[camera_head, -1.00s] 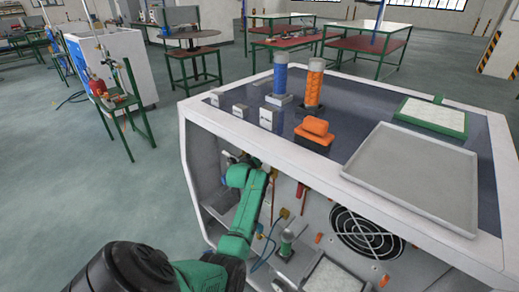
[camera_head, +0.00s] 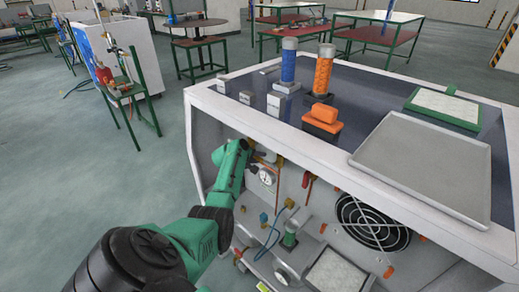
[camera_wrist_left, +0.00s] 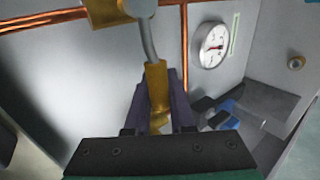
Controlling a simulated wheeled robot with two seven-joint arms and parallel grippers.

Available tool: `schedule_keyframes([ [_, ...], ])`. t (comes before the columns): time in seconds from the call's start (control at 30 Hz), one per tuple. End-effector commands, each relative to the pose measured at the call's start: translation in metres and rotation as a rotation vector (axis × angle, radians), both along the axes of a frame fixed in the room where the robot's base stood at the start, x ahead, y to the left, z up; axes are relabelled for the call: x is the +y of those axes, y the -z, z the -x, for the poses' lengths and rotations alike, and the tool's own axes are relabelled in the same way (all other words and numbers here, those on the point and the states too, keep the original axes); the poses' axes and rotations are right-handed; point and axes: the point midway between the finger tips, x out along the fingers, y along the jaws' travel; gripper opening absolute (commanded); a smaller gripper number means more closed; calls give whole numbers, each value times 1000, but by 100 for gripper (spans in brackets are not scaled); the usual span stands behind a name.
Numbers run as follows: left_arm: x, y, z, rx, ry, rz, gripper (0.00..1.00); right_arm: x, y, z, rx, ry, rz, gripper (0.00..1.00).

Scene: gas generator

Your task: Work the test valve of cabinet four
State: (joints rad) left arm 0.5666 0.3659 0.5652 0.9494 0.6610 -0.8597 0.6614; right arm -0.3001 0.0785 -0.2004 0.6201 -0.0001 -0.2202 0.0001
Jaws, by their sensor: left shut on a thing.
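The cabinet (camera_head: 212,135) is white with an open front showing pipes, fittings and a gauge panel. My left gripper (camera_head: 256,155) reaches into its upper left part. In the left wrist view, the dark fingers of my left gripper (camera_wrist_left: 160,112) are closed around a brass valve part (camera_wrist_left: 156,82) below a bent grey pipe. A round white gauge (camera_wrist_left: 210,45) sits on the wall to its right; it also shows in the head view (camera_head: 266,178). The fingertips are partly hidden by the brass part. My right gripper is not in view.
Copper pipes (camera_wrist_left: 185,55) run beside the fingers. A blue-and-black part (camera_wrist_left: 224,117) lies close on the right. A fan grille (camera_head: 373,222) is lower right on the panel. Blue and orange cylinders (camera_head: 323,74) and a grey tray (camera_head: 425,165) stand on top.

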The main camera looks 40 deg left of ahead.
Motion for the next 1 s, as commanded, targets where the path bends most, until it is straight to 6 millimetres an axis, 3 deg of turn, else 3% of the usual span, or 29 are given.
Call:
schedule_keyframes([
  [0.6, -6, 7, 0, 6, 8, 53, 0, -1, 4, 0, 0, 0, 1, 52],
  [0.63, -6, 7, 0, 6, 8, 53, 33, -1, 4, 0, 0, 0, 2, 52],
  [0.7, -5, 7, 0, 5, 7, 51, 52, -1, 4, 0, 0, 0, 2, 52],
  [1.0, -2, 4, 0, 1, 3, 46, 52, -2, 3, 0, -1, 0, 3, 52],
])
